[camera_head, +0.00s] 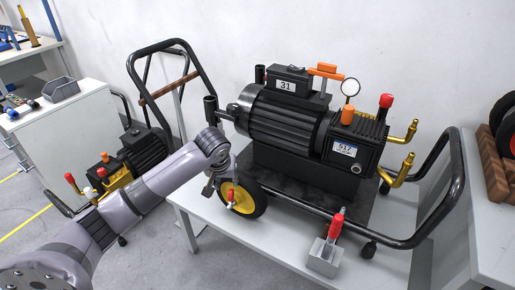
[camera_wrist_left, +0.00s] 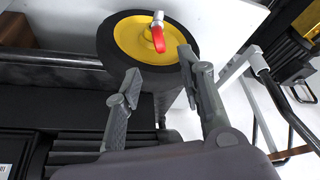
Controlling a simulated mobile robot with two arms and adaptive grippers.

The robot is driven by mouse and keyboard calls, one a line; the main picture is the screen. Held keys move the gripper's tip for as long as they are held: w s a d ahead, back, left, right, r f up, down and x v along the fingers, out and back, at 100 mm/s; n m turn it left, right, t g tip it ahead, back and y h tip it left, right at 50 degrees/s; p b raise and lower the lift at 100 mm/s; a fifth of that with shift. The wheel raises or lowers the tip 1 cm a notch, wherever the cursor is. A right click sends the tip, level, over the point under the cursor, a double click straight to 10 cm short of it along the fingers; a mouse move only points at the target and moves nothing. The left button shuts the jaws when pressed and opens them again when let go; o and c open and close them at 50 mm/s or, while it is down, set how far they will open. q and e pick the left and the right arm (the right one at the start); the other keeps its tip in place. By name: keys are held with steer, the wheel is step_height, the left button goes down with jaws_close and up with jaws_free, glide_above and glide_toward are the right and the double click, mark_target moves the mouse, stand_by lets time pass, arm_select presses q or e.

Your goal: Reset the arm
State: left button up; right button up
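My left arm (camera_head: 130,205) reaches in from the lower left. Its gripper (camera_head: 218,184) is beside the yellow-hubbed black wheel (camera_head: 248,203) of the pump cart. In the left wrist view, the two fingers of the gripper (camera_wrist_left: 160,64) are spread apart with nothing between their tips. The wheel (camera_wrist_left: 128,40) lies just beyond them. A small red-handled part with a silver end (camera_wrist_left: 158,36) shows in front of the yellow hub; it also shows in the head view (camera_head: 231,197). I cannot tell whether a finger touches the wheel. My right gripper is not in view.
A large black pump (camera_head: 285,118) labelled 31 sits on the cart on a white table (camera_head: 275,255). A red-handled tool stands in a grey holder (camera_head: 325,258) at the front. A smaller pump (camera_head: 143,150) and cabinet (camera_head: 85,130) are at left; bare floor (camera_head: 150,260) lies between.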

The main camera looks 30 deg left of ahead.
arm_select(q)
steer(key=s+d+f+m+p, duration=0.1)
steer(key=s+f, duration=0.3)
steer(key=f, duration=0.6)
steer(key=s+f+m+g+p, duration=0.1)
steer(key=s+f, duration=0.3)
steer(key=f, duration=0.7)
steer(key=s+d+f+m+p, duration=0.1)
steer(key=s+f, duration=0.4)
steer(key=f, duration=0.5)
steer(key=s+d+f+m, duration=0.1)
steer(key=s+d+f, duration=0.2)
steer(key=s, duration=0.8)
steer(key=s+d+f+m+g+h+p, duration=0.1)
steer(key=s+d+f, duration=0.3)
steer(key=s+f, duration=0.3)
steer(key=s+d+f+m+g, duration=0.1)
steer(key=s+f, duration=0.4)
steer(key=s, duration=1.2)
steer(key=shift+s+d+m+h, duration=0.25)
steer(key=shift+d+m+h, duration=0.25)
steer(key=shift+d, duration=0.75)
steer(key=shift+w+f, duration=0.1)
steer(key=shift+w, duration=0.05)
